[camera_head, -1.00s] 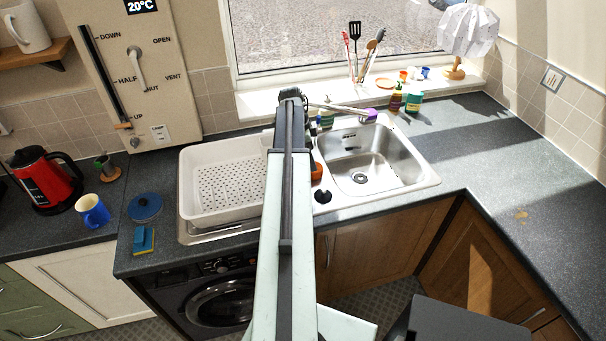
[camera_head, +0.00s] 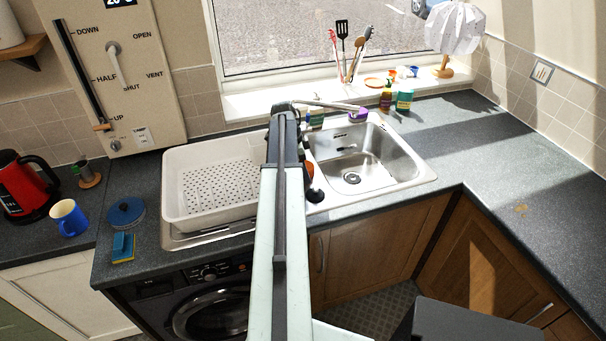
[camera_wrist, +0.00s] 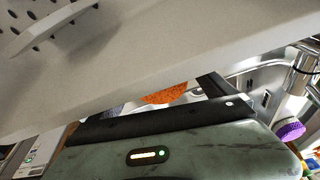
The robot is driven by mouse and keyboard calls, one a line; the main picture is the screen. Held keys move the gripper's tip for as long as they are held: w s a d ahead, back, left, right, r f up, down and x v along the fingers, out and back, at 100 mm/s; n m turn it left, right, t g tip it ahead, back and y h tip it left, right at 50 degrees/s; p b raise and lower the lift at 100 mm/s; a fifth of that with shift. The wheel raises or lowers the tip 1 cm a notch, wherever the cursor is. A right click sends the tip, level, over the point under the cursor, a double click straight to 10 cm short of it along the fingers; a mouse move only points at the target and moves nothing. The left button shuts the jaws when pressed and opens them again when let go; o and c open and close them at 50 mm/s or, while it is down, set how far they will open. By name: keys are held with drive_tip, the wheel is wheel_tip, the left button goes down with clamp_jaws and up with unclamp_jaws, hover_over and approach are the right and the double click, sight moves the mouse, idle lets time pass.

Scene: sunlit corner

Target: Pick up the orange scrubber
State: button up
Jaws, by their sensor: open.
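The orange scrubber (camera_head: 308,168) shows as a small orange patch beside the sink basin, just right of my arm, which hides part of it in the head view. In the wrist view its rough orange surface (camera_wrist: 165,94) shows between the pale drainer's edge and a dark bar of my gripper; the rest is hidden. My gripper (camera_head: 285,108) is at the far end of my arm, over the boundary between drainer and basin. It is open, with nothing seen held. Its fingertips are not clear.
A white perforated drainer tub (camera_head: 169,200) stands left of the steel basin (camera_head: 390,165). The tap (camera_head: 330,105) reaches across behind my gripper. A purple item (camera_head: 358,115) is at the spout. Bottles (camera_head: 404,99) stand behind the basin. The right worktop (camera_head: 500,170) is clear.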

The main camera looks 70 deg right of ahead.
drive_tip(key=c, duration=1.6)
drive_tip(key=shift+o, duration=0.2)
wheel_tip(320, 180, up, 10)
drive_tip(key=p, duration=1)
drive_tip(key=shift+r, duration=0.1)
